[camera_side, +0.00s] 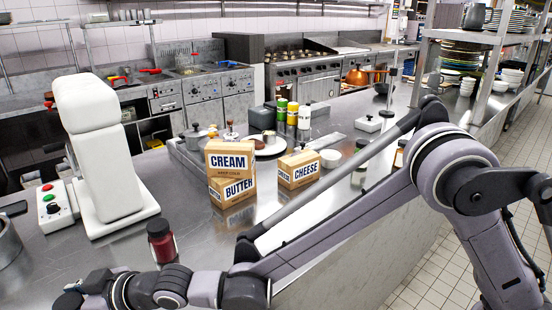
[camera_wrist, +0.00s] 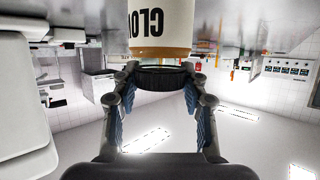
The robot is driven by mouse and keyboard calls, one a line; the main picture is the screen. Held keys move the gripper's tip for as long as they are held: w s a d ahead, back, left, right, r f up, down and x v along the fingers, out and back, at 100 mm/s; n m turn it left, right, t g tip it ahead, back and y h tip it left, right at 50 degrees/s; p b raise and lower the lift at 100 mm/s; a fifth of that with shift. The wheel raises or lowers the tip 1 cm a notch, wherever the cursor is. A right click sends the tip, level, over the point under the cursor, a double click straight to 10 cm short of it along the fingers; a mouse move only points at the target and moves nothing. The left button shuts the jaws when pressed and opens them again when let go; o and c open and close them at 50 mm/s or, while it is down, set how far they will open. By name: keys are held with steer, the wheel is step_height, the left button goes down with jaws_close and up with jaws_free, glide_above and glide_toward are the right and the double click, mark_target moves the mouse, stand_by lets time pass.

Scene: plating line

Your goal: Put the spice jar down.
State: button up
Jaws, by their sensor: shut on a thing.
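In the wrist view, which is upside down, the spice jar (camera_wrist: 162,25) has a white label with large dark letters, partly cut off, a brown band and a black lid (camera_wrist: 163,78). My gripper (camera_wrist: 161,70) is shut on the jar at its lid, one finger on each side. The jar looks upright. Its base is outside the wrist view, so I cannot tell whether it touches the counter. In the side view my gripper (camera_side: 72,294) is low at the left edge of the picture, and the held jar cannot be made out.
A red jar with a dark lid (camera_side: 162,243) stands on the steel counter (camera_side: 105,255) just behind my wrist. A white machine (camera_side: 98,150) and a button box (camera_side: 54,205) stand behind. Cream (camera_side: 230,158), butter (camera_side: 232,191) and cheese (camera_side: 298,170) boxes are farther back. Bare counter lies between.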

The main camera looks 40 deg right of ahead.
steer(key=o, duration=1.4)
steer(key=shift+c, duration=0.2)
